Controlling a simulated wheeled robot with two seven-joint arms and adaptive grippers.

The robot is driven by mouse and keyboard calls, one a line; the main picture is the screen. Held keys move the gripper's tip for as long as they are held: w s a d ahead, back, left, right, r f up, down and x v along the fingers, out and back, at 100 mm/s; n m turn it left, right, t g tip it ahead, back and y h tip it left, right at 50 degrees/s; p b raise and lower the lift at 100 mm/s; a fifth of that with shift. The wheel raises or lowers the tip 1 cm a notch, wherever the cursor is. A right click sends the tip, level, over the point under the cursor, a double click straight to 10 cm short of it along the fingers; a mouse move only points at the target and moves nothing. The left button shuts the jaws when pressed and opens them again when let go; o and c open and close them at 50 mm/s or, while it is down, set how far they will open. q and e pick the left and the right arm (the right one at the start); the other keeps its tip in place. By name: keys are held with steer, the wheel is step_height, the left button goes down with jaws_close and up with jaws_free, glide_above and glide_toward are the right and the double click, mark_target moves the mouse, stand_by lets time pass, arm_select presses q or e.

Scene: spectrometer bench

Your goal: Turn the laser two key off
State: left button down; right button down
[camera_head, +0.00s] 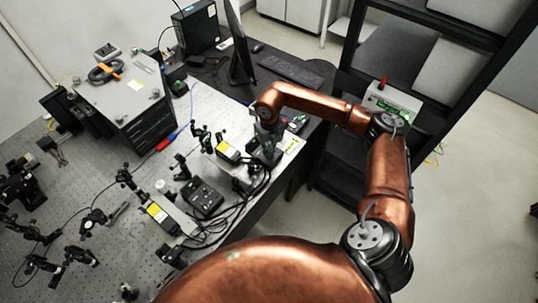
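My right arm reaches in from the lower right and bends left over the bench. Its gripper (266,146) points down over the right edge of the optical table, among dark parts and cables. Its fingers are too small and dark to tell open from shut. One laser-like box with a yellow label (228,151) lies just left of the gripper. Another similar box (161,213) lies nearer, to the lower left. I cannot tell which is laser two. No key can be made out; it may be hidden by the gripper. My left gripper is out of view.
A black control box (203,197) with cables sits between the laser boxes. A large grey instrument (125,92) stands on the perforated table (65,180). A monitor (241,45) and keyboard (291,72) are behind. A rack holding a green-display unit (395,102) stands right.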

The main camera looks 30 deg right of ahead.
steer(key=shift+n+b, duration=1.15)
steer(key=shift+n, duration=1.15)
steer(key=shift+r, duration=0.1)
steer(key=c, duration=2.2)
jaws_free()
steer(key=shift+o, duration=0.2)
steer(key=shift+r, duration=0.2)
step_height(320, 180, up, 12)
steer(key=shift+f, duration=0.25)
steer(key=shift+a, duration=0.1)
